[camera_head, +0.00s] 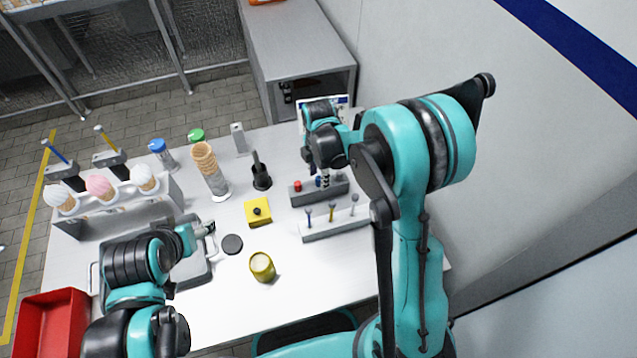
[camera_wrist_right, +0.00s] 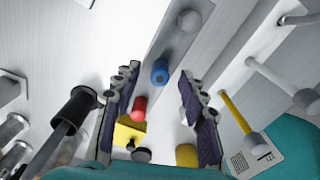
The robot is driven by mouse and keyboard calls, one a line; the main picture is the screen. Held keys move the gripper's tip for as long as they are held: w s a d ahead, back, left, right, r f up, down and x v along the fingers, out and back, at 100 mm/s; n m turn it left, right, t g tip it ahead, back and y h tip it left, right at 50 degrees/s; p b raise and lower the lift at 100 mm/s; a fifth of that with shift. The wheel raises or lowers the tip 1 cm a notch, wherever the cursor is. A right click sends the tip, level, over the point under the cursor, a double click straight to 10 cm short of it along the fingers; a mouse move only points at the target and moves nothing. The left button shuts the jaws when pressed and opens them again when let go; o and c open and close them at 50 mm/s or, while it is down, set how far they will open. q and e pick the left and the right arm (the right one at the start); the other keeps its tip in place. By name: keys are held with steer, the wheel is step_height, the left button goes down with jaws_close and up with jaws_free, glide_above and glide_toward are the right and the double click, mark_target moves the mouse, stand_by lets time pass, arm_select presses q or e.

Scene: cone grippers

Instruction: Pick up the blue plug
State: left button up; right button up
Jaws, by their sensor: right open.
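The blue plug (camera_wrist_right: 160,71) stands in a grey rack between a red plug (camera_wrist_right: 139,106) and a grey plug (camera_wrist_right: 190,20). In the head view the blue plug (camera_head: 318,182) is partly hidden by my right gripper (camera_head: 324,180). My right gripper (camera_wrist_right: 158,80) is open above the rack, its two dark padded fingers on either side of the blue plug in the right wrist view; contact cannot be made out. My left gripper (camera_head: 206,230) is over the right edge of the grey tray, far from the plug; its jaws are too small to judge.
A second rack (camera_head: 335,226) with several upright tools stands just in front of the plug rack (camera_head: 306,198). A yellow box with a black knob (camera_head: 257,212), a black holder (camera_head: 261,178), a cone stack (camera_head: 207,165) and a yellow cup (camera_head: 262,267) stand to the left.

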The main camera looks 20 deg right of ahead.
steer(key=shift+f, duration=0.85)
steer(key=shift+r, duration=0.1)
steer(key=c, duration=0.9)
steer(key=shift+o, duration=0.2)
